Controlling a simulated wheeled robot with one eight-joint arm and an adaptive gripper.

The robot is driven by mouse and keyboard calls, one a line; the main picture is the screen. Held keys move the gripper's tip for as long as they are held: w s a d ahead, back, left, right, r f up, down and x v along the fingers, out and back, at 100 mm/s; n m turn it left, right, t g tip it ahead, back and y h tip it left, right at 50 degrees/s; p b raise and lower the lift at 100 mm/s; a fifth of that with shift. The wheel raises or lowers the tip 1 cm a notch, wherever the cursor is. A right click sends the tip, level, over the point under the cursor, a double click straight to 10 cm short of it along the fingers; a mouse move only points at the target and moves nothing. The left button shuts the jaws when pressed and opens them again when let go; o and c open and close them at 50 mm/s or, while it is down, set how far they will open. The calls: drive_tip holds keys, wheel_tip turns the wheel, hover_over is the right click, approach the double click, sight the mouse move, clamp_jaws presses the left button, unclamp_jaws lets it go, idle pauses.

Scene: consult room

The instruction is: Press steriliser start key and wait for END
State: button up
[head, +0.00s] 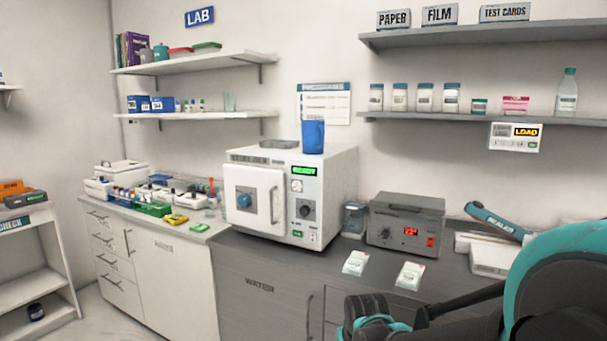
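The white steriliser (290,196) stands on the dark grey counter, its door shut, with a blue handle knob on the left. Its green display (304,170) is lit and appears to read READY, though the text is small. A dark knob is below the display. A small green key (297,233) sits low on the front panel, with another small key to its right. My gripper (368,308) is at the bottom of the head view, below and right of the steriliser, apart from it. Its fingers are dark and overlap in view, so I cannot tell their opening.
A blue cup (313,137) and a grey tray (279,143) are on top of the steriliser. A grey device (405,223) with a red display stands to its right. Two white packets (409,275) lie near the counter's front. Shelves hang above.

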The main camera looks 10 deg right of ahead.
drive_tip(key=shift+c, duration=0.2)
idle(0.3)
clamp_jaws()
idle(1.4)
